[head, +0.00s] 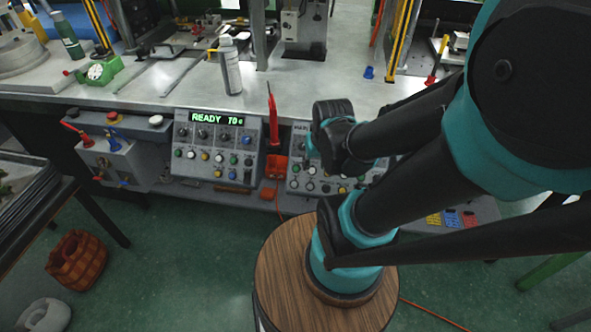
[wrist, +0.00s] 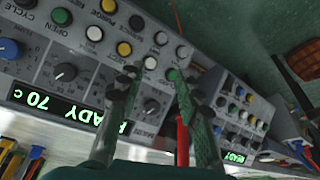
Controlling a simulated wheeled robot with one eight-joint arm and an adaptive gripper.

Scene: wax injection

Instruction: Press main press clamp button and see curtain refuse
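The main press panel (head: 300,180) is right of centre in the head view, largely behind my arm. In the wrist view the tilted panel (wrist: 100,62) fills the left and middle, with coloured buttons, knobs and a lit green display (wrist: 60,108). I cannot read which button is the clamp. My gripper (wrist: 154,74) is open and empty, its fingers apart in front of the panel; contact cannot be judged. Yellow posts, possibly the light curtain, stand right (head: 403,35) and left (head: 98,27) on the bench.
A second panel (head: 216,148) with a lit READY display stands left; it shows at right in the wrist view (wrist: 236,112). A red upright tool (head: 272,118) stands between the panels. A spray can (head: 230,68) stands on the bench. A basket (head: 77,258) is on the floor.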

